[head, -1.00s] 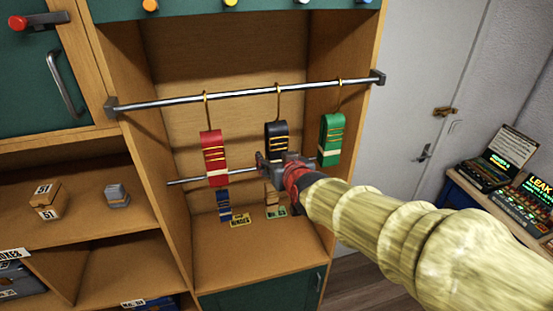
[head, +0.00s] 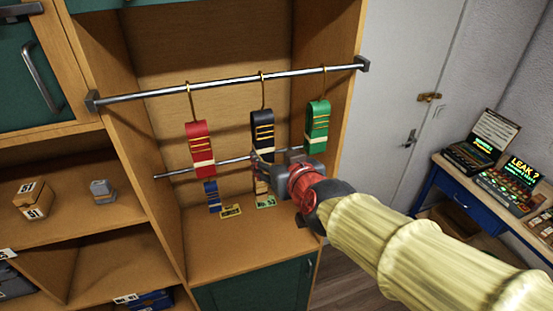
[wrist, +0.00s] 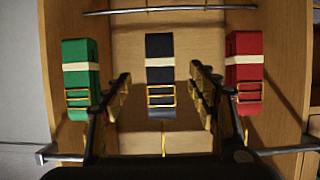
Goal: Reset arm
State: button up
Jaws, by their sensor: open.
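My gripper (head: 274,166) is at the end of my pale yellow arm, in front of the open cabinet bay. In the wrist view its two fingers (wrist: 160,88) are spread apart with nothing held between them. The dark strap (wrist: 160,72) shows in the gap between the fingers, hanging beyond them. In the head view the dark strap (head: 262,128) hangs from the upper rail, its lower part hidden by my gripper. The red strap (head: 200,145) hangs to its left and the green strap (head: 317,128) to its right; the wrist view shows these sides reversed.
A metal upper rail (head: 220,85) spans the bay, with a thinner lower bar (head: 175,174) behind the straps. Shelves at left hold a wooden block (head: 33,200) and a grey block (head: 103,189). A blue desk (head: 450,190) stands at right. A grey door (head: 400,90) is behind.

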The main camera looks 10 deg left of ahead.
jog(key=shift+s+d+r, duration=0.15)
jog(key=shift+s+d, duration=0.15)
jog(key=shift+s, duration=0.2)
jog(key=s+d+f+g+b, duration=0.2)
jog(key=s+f+g, duration=0.3)
jog(key=s+f, duration=0.55)
jog(key=s+d+f+m+h+b, duration=0.3)
jog(key=s+d+f+b, duration=0.2)
jog(key=d+f+b, duration=0.8)
jog(key=s+d+f+m+g+h+b, duration=0.1)
jog(key=s+d+f+m+h+b, duration=0.2)
jog(key=d+f+b, duration=1)
jog(key=shift+s+d+f+h+b, duration=0.45)
jog(key=shift+s+d+f, duration=0.7)
jog(key=shift+d+f, duration=0.3)
jog(key=shift+r, duration=0.1)
